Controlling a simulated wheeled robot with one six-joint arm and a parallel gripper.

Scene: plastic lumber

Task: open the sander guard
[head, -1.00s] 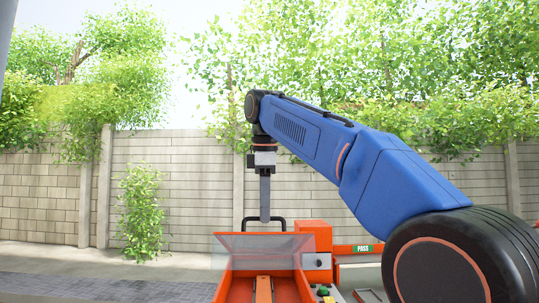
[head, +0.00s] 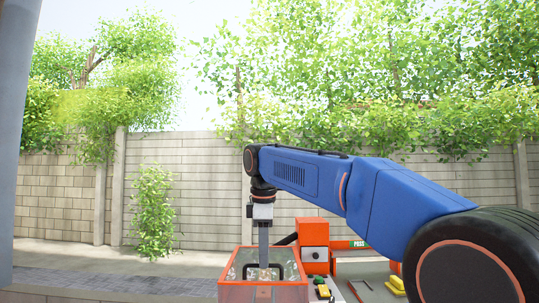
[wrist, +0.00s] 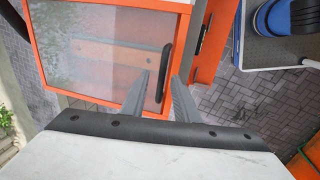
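The sander guard (head: 238,284) is an orange frame around a clear panel, lying low over the orange sander box in the head view. The wrist view shows the guard (wrist: 90,93) from above, with an orange board visible through its panel. Its black handle (head: 279,268) is a bar at the guard's near side; it also shows in the wrist view (wrist: 166,68). My gripper (head: 264,262) points straight down at the handle. In the wrist view, my gripper's fingers (wrist: 163,75) are apart, with the handle between or just below them. I cannot tell whether they touch it.
An orange block (head: 314,240) stands behind the box at the right. A grey bench with yellow pieces (head: 396,286) and a green PASS sign (head: 360,244) lies further right. A block wall closes the back.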

